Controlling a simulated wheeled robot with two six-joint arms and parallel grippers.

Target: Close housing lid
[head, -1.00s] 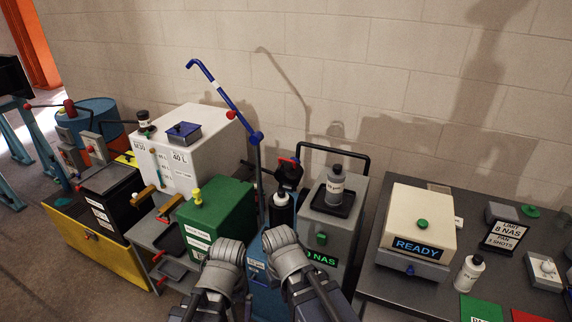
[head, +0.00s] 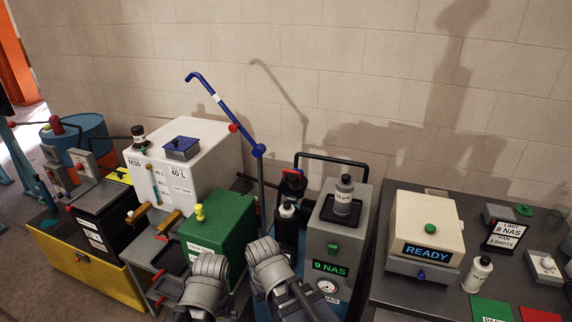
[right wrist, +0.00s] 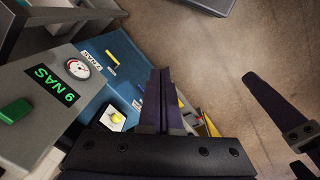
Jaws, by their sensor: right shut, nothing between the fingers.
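No part is clearly marked as the housing lid. A black part with red trim (head: 292,183) stands above a dark cylinder with a pale top (head: 287,226), beside the grey unit; I cannot tell whether it is the lid. My right gripper (right wrist: 161,75) is shut and empty in the right wrist view, over the blue panel (right wrist: 130,72). In the head view its grey wrist is at the bottom centre and hides its fingers. My left gripper shows mainly as a grey wrist (head: 207,283) in the head view; its jaws are hidden there. Dark fingers at the right wrist view's right edge may be its.
The grey unit (head: 333,247) reads 9 NAS and carries a bottle (head: 344,195). A blue bent lever (head: 228,118) rises behind. A green box (head: 218,228) and white tank (head: 215,150) stand left. A dark bench (head: 390,292) with a READY device (head: 428,228) is right.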

